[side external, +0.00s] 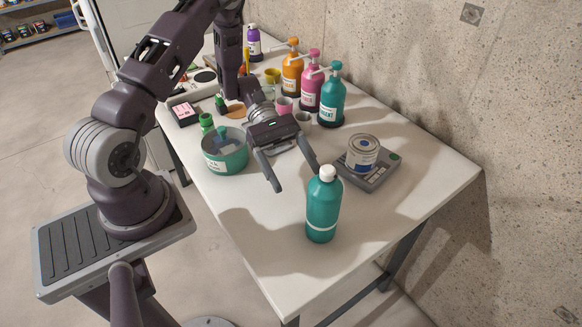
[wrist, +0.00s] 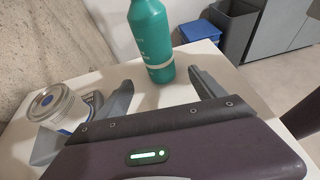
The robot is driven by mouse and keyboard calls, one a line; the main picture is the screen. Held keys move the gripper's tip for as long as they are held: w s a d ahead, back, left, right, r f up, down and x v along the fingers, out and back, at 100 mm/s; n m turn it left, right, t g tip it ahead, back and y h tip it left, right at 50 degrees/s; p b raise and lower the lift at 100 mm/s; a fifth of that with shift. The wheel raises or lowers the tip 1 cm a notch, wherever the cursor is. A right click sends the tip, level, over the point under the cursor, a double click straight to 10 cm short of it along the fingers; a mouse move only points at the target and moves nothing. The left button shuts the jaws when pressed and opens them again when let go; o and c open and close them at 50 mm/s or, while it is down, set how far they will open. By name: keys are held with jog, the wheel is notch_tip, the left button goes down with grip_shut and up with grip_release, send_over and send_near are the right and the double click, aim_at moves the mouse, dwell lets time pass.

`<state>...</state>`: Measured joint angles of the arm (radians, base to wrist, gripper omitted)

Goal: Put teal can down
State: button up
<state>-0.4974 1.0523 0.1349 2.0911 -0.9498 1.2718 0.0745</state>
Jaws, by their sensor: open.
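My gripper (side external: 296,180) is open and empty above the table, its fingers spread toward a teal bottle (side external: 322,210) with a white cap. The bottle stands upright near the table's front end. In the wrist view the bottle (wrist: 152,38) is beyond and between the two fingers (wrist: 160,92), with its top cut off. I cannot tell whether a finger touches it. A round teal tub (side external: 226,158) with a white label sits left of my gripper. A metal can (side external: 363,152) with a white and blue label stands on a grey scale (side external: 376,180). It also shows in the wrist view (wrist: 58,108).
Orange (side external: 292,72), pink (side external: 311,85) and teal (side external: 332,98) pump bottles stand behind my gripper, with small cups near them. A concrete wall (side external: 430,70) runs along the right. The white table (side external: 270,235) is clear around the teal bottle.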

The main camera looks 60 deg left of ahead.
jog(key=s+d+r+m+y, duration=0.1)
jog(key=s+r+m+y, duration=0.15)
jog(key=r, duration=0.25)
jog(key=s+d+r+m+g+y, duration=0.1)
jog(key=r+m, duration=0.2)
jog(key=r, duration=0.1)
jog(key=s+d+r+m+y, duration=0.1)
jog(key=r+m+y, duration=0.15)
jog(key=r, duration=0.25)
jog(key=s+a+r+m+t+y, duration=0.1)
jog(key=s+r+m+t+y, duration=0.6)
jog(key=s+r+m, duration=0.2)
jog(key=shift+s+a+t, duration=0.35)
jog(key=shift+s+t, duration=0.05)
jog(key=shift+s, duration=0.65)
